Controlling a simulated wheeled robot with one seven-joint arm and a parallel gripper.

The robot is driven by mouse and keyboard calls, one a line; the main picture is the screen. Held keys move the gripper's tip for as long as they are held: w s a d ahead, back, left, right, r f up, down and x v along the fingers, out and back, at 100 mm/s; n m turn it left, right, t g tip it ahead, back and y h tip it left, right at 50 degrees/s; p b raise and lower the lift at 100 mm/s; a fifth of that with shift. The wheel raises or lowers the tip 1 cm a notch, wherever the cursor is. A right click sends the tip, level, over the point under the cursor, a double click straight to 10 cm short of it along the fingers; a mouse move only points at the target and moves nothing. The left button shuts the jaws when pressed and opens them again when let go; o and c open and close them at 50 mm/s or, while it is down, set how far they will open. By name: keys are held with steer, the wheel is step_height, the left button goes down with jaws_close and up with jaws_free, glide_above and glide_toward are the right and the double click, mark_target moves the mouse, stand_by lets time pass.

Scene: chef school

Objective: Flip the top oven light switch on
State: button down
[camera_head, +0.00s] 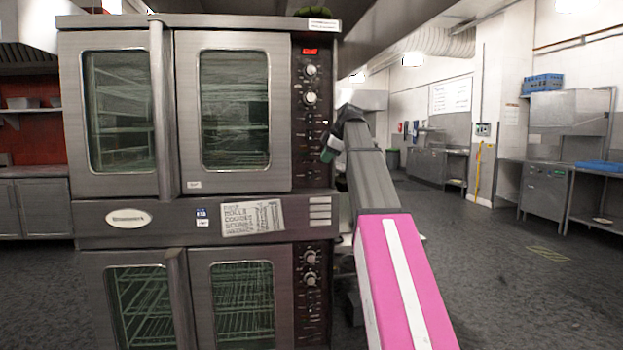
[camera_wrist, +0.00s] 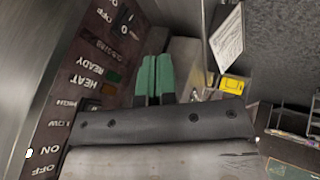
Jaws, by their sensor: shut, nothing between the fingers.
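The top oven's dark control panel (camera_head: 313,120) runs down the right side of the upper oven, with a red display and two round knobs. Its small switches are hard to make out in the head view. In the wrist view the panel (camera_wrist: 80,85) shows at a slant on the left, with HEAT, READY, LOW, HIGH, ON and OFF labels. A black rocker switch (camera_wrist: 125,20) is at the top; I cannot tell which switch is the light. My gripper (camera_wrist: 155,75) has green fingers, shut and empty, beside the panel. The gripper (camera_head: 328,154) is at the panel's lower right edge.
A second oven (camera_head: 185,295) sits below, with its own knobs. Both glass doors of the upper oven (camera_head: 233,110) are shut. Open floor (camera_head: 490,270) lies to the right, with steel counters beyond. In the wrist view, a yellow object (camera_wrist: 233,85) lies beyond the fingers.

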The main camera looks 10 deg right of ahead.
mark_target(310, 176)
steer(key=x, duration=1)
steer(key=w, duration=0.2)
steer(key=shift+w+f, duration=0.15)
steer(key=shift+w, duration=0.15)
steer(key=shift+w+f, duration=0.15)
steer(key=shift+w, duration=0.55)
steer(key=shift+w+f, duration=0.1)
steer(key=shift+w, duration=0.25)
